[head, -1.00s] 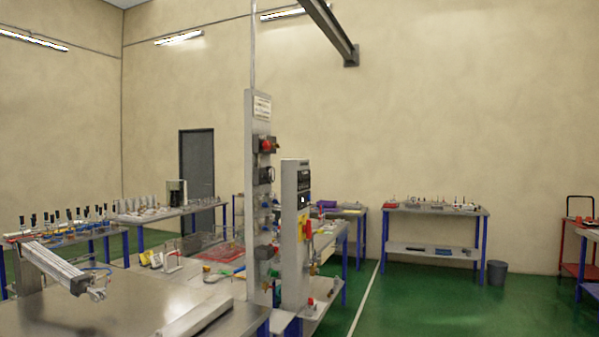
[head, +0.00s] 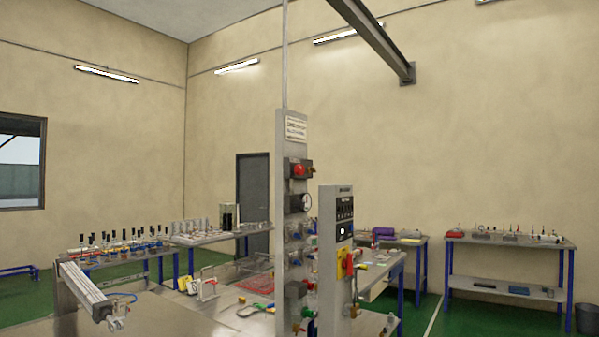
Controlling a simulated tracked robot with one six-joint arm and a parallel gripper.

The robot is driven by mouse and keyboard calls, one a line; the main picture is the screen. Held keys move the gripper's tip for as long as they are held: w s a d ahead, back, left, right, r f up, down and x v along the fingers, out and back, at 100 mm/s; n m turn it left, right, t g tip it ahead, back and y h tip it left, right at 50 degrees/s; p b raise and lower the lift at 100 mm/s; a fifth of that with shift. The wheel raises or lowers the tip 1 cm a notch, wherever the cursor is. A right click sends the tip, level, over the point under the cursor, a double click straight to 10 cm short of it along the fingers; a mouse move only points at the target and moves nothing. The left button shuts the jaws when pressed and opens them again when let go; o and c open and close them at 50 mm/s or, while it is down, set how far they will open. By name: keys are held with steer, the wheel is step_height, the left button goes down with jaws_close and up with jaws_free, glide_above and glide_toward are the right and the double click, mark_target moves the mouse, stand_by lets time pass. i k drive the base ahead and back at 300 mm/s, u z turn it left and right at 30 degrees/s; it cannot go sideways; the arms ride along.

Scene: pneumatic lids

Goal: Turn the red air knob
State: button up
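A red round knob (head: 299,170) sits on a dark block high on a tall, narrow grey panel (head: 291,130), just below a white label. A round gauge (head: 302,201) is under the knob, with several fittings further down. The knob is seen from an angle, so its turned position cannot be told. My gripper is not in view.
A shorter grey control box (head: 337,215) with a red and yellow switch (head: 344,263) stands right of the panel. A metal cylinder (head: 82,283) lies over the bench (head: 170,318) at the left. Green floor is open between the right-hand tables.

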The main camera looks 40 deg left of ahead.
mark_target(298, 168)
steer(key=u, duration=0.2)
steer(key=i, duration=0.7)
steer(key=u, duration=0.45)
steer(key=i, duration=0.75)
steer(key=u, duration=0.7)
steer(key=i, duration=0.55)
steer(key=u, duration=1)
steer(key=i, duration=0.85)
steer(key=u, duration=0.55)
